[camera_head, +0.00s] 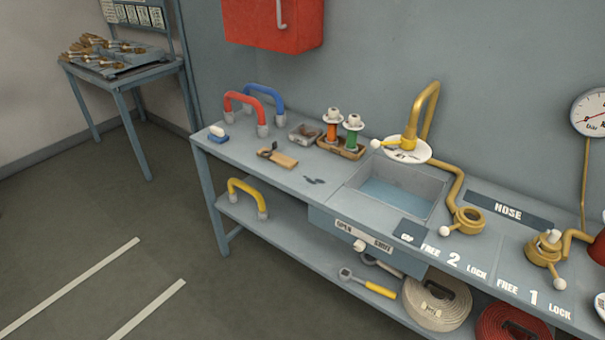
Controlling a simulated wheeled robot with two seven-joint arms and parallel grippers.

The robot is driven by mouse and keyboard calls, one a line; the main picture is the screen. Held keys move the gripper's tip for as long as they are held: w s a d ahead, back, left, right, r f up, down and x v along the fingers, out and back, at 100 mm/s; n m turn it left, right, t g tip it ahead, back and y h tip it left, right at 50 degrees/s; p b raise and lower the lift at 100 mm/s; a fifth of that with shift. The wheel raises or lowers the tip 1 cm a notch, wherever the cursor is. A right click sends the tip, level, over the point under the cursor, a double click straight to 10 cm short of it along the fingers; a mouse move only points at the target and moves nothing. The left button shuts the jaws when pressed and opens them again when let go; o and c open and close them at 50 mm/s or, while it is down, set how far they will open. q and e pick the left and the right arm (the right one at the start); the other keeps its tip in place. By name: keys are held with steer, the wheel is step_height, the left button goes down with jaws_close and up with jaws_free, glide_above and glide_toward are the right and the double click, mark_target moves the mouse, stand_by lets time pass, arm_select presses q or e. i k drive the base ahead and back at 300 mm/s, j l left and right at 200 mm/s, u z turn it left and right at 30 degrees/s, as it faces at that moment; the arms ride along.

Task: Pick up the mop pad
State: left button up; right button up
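No item is clearly recognisable as the mop pad. A small blue and white block (218,133) lies on the bench top (330,202) at its far left corner. A tan flat piece with a dark part (279,156) lies right of it, nearer the bench's front edge. A small dark flat patch (314,181) lies on the bench left of the sink. I cannot tell whether any of these is the mop pad. Neither of my grippers is in view.
A red and a blue curved hose (246,100) stand at the back left. Orange and green spools (343,131) stand in a wooden tray. A sink (397,188) with a brass tap is at centre. The lower shelf holds a yellow handle (247,190), a wrench and coiled hoses.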

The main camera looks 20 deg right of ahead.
mark_target(217, 135)
steer(key=i+j+z, duration=0.15)
steer(key=i+j, duration=0.2)
steer(key=i, duration=0.2)
steer(key=i+j+z, duration=0.1)
steer(key=i+j, duration=0.35)
steer(key=i, duration=0.05)
